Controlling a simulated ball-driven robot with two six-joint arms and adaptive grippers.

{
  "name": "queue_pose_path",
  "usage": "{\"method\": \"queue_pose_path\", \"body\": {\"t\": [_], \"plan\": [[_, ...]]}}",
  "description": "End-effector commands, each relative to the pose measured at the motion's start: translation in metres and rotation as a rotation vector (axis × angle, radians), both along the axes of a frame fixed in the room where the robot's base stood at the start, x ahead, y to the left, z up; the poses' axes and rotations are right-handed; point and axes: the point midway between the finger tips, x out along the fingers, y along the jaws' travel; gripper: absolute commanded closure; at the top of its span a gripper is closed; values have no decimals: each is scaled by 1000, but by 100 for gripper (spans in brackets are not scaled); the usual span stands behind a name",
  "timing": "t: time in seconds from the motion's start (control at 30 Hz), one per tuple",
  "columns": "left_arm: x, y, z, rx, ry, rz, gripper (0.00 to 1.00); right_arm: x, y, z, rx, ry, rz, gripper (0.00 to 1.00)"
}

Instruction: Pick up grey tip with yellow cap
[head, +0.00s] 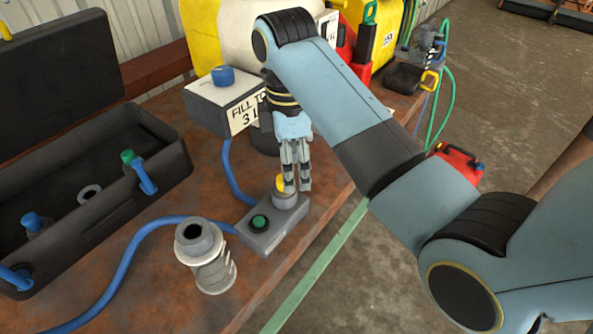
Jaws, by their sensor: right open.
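The grey tip with the yellow cap (280,184) stands upright on a small grey block (270,239) near the table's right edge. The cap shows at the left of my right gripper's fingers. My right gripper (295,186) points down at the tip, with its fingers open around or just beside the cap. I cannot tell whether they touch it. The fingers hide part of the cap and the tip. My left gripper is not in view.
A green button (259,222) sits on the same block. A grey threaded fitting (205,255) stands in front on the rusty table (165,275). A black case (75,235) lies left. A labelled box (228,100) stands behind. Blue hoses cross the table.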

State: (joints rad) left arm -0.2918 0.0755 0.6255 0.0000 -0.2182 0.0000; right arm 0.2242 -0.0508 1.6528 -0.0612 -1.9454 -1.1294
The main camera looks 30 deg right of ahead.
Motion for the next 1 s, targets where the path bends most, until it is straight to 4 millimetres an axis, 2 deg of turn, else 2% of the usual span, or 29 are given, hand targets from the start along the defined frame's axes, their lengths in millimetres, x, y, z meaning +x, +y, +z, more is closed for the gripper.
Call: {"method": "queue_pose_path", "body": {"t": [0.03, 0.1, 0.17, 0.27, 0.43, 0.67, 0.9, 1.0], "plan": [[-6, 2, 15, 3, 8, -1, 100, 12, 2, 27, 5, -31, 0, 45], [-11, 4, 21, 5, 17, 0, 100, 22, 4, 42, 8, -53, 1, 45], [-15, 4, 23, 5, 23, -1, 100, 26, 5, 45, 9, -62, 0, 45], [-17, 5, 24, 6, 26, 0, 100, 29, 5, 35, 9, -65, 0, 45], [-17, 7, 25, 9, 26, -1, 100, 29, 5, 5, 9, -67, 0, 45], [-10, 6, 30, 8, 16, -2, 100, 28, 6, -16, 9, -65, 0, 45], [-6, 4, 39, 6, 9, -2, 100, 28, 7, -51, 9, -67, -1, 45], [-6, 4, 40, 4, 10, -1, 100, 28, 7, -58, 9, -70, -1, 45]]}}
